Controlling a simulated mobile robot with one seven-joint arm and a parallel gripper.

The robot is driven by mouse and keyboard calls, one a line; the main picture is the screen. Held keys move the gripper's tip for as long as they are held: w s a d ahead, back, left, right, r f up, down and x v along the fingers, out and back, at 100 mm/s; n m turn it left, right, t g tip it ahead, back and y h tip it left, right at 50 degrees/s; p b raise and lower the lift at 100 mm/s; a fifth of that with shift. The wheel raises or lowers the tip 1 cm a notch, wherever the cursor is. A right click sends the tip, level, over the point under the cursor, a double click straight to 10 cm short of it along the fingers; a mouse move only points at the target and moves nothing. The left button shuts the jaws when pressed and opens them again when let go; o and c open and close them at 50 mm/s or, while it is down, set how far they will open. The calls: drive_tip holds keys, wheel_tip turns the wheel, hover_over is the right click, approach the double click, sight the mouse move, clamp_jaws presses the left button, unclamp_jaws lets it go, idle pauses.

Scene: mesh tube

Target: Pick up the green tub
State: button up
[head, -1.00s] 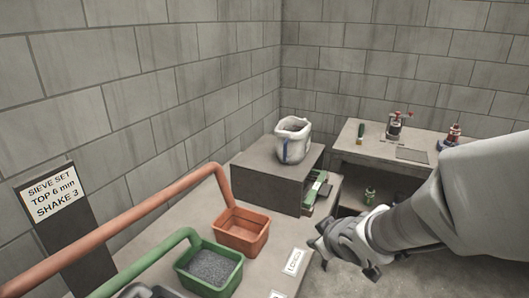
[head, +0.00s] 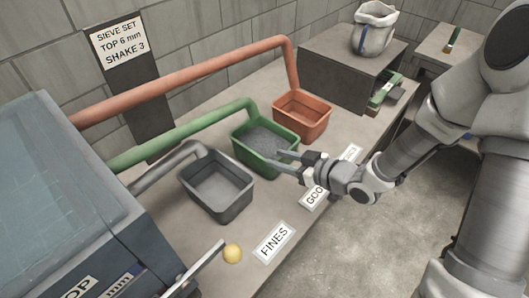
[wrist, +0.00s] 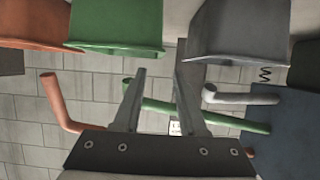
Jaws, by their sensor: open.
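The green tub (head: 247,152) stands upright on the bench in the head view, holding grey grains, under the end of a green pipe. It sits between an orange tub (head: 308,128) and a grey tub (head: 222,210). My gripper (head: 273,158) is open and empty at the tub's front right side; its fingertips overlap the tub in the picture, and I cannot tell if they touch. In the wrist view, the green tub (wrist: 115,35) is at the top, left of centre, and my open fingers (wrist: 160,73) point up between it and the grey tub (wrist: 240,30).
Orange, green (head: 185,135) and grey pipes run down to the tubs. A blue machine (head: 75,190) stands at left, with a yellow ball (head: 232,253) near it. A FINES label (head: 274,241) lies at the bench front.

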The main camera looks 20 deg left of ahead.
sight(249, 149)
drive_tip(key=b+x, duration=0.2)
drive_tip(key=x, duration=1)
drive_tip(key=shift+w+r, duration=0.1)
drive_tip(key=shift+r, duration=0.05)
clamp_jaws()
idle(0.9)
drive_tip(key=shift+r, duration=0.1)
